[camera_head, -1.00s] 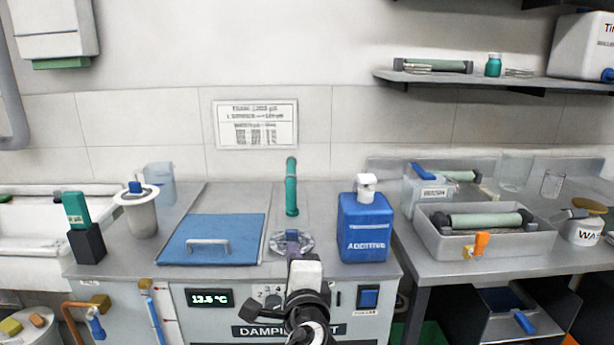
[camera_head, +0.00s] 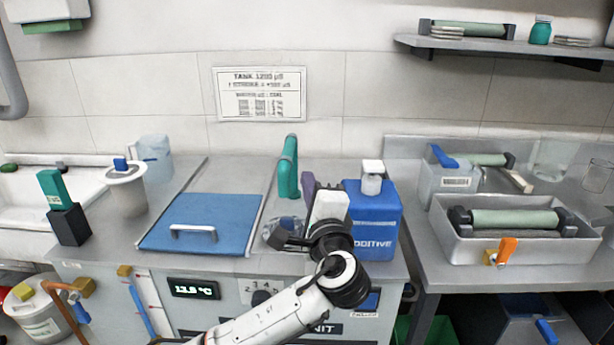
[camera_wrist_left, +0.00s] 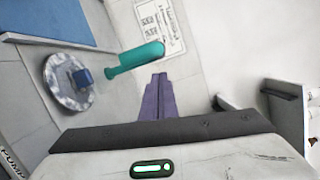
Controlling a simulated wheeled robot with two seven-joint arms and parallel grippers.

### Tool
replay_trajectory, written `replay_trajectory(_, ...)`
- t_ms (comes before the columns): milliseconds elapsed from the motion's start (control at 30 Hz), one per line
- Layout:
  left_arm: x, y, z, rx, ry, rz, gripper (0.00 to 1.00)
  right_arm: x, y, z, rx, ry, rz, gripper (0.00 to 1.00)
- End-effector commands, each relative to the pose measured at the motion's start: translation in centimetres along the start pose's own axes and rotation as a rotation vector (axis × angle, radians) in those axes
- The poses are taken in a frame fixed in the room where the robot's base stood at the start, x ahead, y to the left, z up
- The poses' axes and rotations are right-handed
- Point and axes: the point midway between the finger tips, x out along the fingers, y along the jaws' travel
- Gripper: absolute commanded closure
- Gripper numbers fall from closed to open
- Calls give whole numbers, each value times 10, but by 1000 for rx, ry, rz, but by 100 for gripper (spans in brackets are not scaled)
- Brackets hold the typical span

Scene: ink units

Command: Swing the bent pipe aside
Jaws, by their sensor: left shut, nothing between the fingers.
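The bent pipe (camera_head: 288,167) is teal and stands upright at the back of the steel counter, right of the blue lid. In the left wrist view its teal arm (camera_wrist_left: 137,58) lies just left of the fingers. My left gripper (camera_head: 308,188) has purple fingers and is just right of the pipe. In the wrist view the fingers (camera_wrist_left: 157,98) are together with nothing between them. I cannot tell whether they touch the pipe. My wrist hides part of the counter in front. My right gripper is not in view.
A blue additive bottle (camera_head: 372,222) stands close on the right of my gripper. A round marbled disc (camera_wrist_left: 75,85) lies in front of the pipe. The blue lid (camera_head: 205,220) with its handle is to the left. A roller tray (camera_head: 510,245) is farther right.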

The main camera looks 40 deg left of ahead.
Motion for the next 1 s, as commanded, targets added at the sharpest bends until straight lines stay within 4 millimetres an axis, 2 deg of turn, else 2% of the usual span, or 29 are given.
replay_trajectory(200,42,-2,2,2,-4,-1,100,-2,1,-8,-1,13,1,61)
replay_trajectory(433,75,-1,0,1,-2,0,100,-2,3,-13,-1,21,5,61)
replay_trajectory(600,85,0,0,0,-1,1,100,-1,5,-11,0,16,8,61)
replay_trajectory(1000,85,0,1,0,4,0,100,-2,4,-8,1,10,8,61)
